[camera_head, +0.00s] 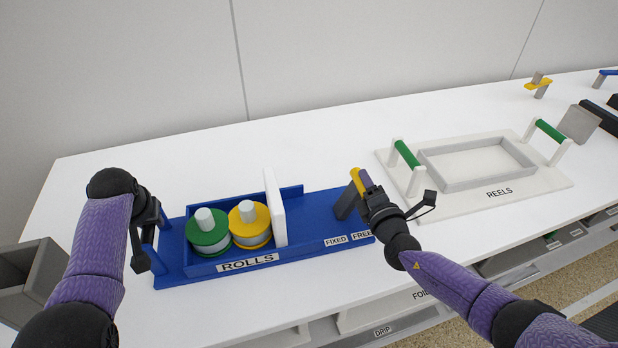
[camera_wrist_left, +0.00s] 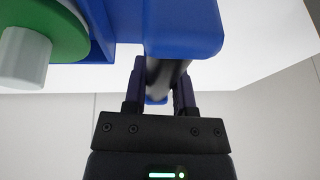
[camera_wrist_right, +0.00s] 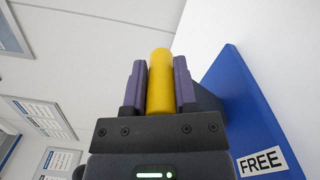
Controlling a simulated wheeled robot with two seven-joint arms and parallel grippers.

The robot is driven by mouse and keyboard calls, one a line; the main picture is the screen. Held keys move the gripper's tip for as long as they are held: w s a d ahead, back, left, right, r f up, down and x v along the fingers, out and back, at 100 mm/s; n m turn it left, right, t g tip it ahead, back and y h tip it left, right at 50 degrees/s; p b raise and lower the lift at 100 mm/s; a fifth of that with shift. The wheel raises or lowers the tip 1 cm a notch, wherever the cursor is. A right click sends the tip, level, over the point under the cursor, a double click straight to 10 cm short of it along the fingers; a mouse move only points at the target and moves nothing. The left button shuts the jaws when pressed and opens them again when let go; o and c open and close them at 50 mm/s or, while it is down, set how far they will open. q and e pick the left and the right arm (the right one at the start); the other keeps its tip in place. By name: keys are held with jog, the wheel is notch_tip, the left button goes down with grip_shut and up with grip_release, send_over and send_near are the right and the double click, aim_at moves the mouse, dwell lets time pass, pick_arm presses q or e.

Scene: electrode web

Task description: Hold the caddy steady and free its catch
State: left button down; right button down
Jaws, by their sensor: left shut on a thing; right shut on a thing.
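The blue caddy (camera_head: 318,208) lies on the white table, labelled ROLLS on its front. It holds a green reel (camera_head: 207,240) and a yellow reel (camera_head: 262,238) beside an upright white plate (camera_head: 275,200). My left gripper (camera_head: 150,240) is shut on the dark handle bar at the caddy's left end; the bar shows between the fingers in the left wrist view (camera_wrist_left: 157,78). My right gripper (camera_head: 366,184) is shut on the yellow grip of the catch (camera_wrist_right: 160,85) at the caddy's right end. The catch's grey arm slants above the FIXED and FREE labels.
A pale board labelled REELS (camera_head: 460,207) with a shallow frame and green-topped handles stands to the right. A grey bin (camera_head: 45,265) is at the lower left. Farther right are a grey block (camera_head: 578,124) and another yellow-topped piece (camera_head: 538,84). The table behind the caddy is clear.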

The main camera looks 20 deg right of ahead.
jog(key=shift+s+a+f, duration=0.1)
jog(key=shift+s+f, duration=0.1)
jog(key=shift+f, duration=0.45)
jog(key=shift+c, duration=2.4)
grip_release()
jog(key=shift+w, duration=0.15)
jog(key=shift+o, duration=0.4)
jog(key=shift+r, duration=0.15)
jog(key=s, duration=1.2)
jog(key=shift+a, duration=0.35)
